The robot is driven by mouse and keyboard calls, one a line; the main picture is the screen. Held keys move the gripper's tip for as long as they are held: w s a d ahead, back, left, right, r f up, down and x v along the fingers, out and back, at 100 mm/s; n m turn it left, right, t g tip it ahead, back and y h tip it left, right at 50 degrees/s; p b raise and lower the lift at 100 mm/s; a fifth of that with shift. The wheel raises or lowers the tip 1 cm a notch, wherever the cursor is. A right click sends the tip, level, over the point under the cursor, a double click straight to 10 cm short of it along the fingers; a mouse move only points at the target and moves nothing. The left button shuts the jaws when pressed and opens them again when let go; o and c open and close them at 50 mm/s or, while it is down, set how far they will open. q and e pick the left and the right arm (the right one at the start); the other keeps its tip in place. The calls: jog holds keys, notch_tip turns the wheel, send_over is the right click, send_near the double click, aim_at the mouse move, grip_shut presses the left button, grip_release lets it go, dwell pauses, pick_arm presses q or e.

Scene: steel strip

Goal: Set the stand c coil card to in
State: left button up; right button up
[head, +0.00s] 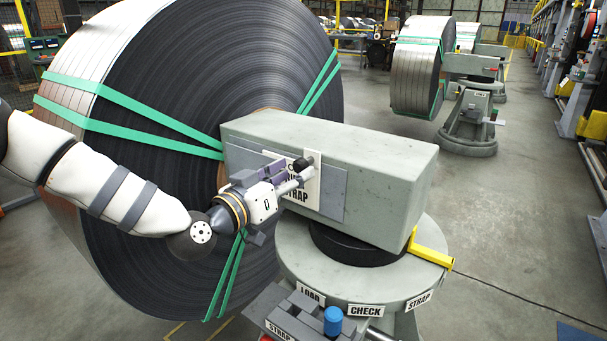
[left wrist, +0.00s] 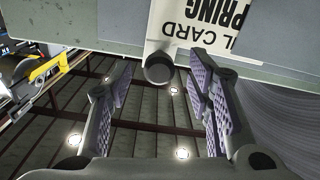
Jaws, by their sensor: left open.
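The stand's grey box-shaped head (head: 385,165) carries a flat grey panel (head: 333,187) with a white card (head: 312,190). The visible lettering ends in "STRAP". A black round knob (head: 301,164) sticks out near the card's top edge. In the left wrist view the card (left wrist: 200,25) appears upside down, with "CARD" and "SPRING" readable, and the knob (left wrist: 158,69) shows between the finger tips. My left gripper (head: 291,177) is open in front of the card, fingers on either side of the knob, with no clear contact. It hides part of the card's lettering.
A huge steel strip coil (head: 200,75) with green straps stands behind the left arm. Below are a round base (head: 350,285) labelled LOAD, CHECK and STRAP, a yellow handle (head: 430,254) and a blue knob (head: 333,320). Open floor (head: 510,230) lies to the right.

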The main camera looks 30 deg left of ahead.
pick_arm(q)
jog(key=shift+w+d+r, duration=0.1)
jog(key=shift+w+d, duration=0.1)
jog(key=shift+w, duration=1.1)
grip_shut()
pick_arm(e)
jog(key=shift+s+f, duration=0.25)
